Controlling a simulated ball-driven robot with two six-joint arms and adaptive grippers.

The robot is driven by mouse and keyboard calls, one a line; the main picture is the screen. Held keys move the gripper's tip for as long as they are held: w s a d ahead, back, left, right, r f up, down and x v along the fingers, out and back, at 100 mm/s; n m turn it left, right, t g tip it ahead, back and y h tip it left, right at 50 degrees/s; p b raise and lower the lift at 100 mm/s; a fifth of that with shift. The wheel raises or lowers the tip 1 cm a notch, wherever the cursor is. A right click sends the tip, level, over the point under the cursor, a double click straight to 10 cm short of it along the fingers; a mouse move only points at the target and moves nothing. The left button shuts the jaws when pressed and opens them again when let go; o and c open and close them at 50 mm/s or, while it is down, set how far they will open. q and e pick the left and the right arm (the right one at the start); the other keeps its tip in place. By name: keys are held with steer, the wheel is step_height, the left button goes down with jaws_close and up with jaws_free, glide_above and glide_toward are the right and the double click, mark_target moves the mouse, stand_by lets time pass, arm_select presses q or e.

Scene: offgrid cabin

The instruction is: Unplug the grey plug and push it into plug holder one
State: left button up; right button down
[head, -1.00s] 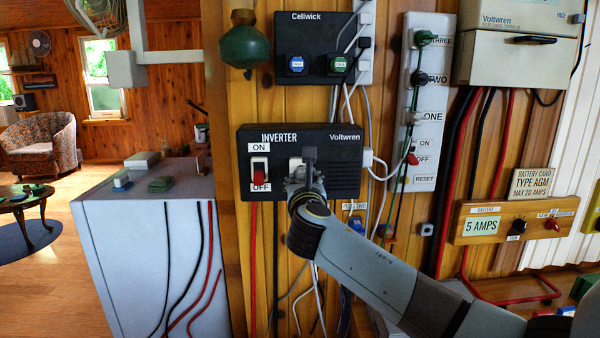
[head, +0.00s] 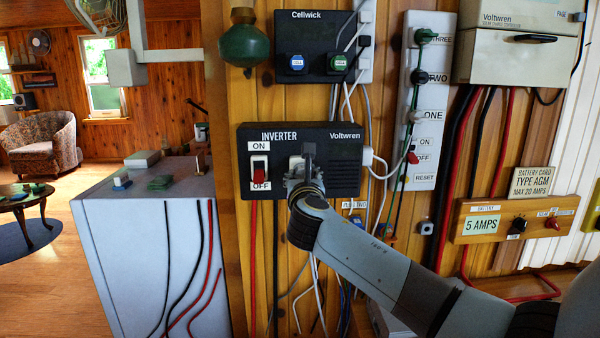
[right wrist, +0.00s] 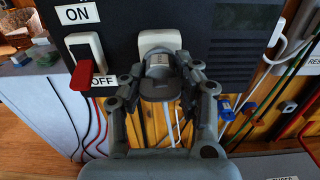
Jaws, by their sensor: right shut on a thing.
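The black inverter (head: 342,178) is on the plank wall, with a white socket beside its switch. In the right wrist view the socket (right wrist: 160,38) is right behind the grey plug (right wrist: 158,66). My right gripper (head: 306,178) is at the socket, its two fingers shut around the plug. It also shows in the right wrist view (right wrist: 160,88). I cannot tell whether the plug's pins are in the socket. My left gripper is not in view.
The inverter's red rocker switch (head: 260,172) is left of the socket. Cables hang below and right of the inverter. A white power strip (head: 428,100) with a green plug and a red switch is to the right. A grey cabinet (head: 150,220) stands at left.

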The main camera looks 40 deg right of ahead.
steer(key=shift+x, duration=1.05)
steer(key=shift+r, duration=0.15)
steer(key=c, duration=1.3)
jaws_free()
steer(key=shift+c, duration=0.2)
steer(key=o, duration=0.5)
steer(key=shift+w+d, duration=0.1)
steer(key=shift+w, duration=0.05)
steer(key=shift+c, duration=0.2)
steer(key=p+v, duration=0.3)
steer(key=v, duration=0.6)
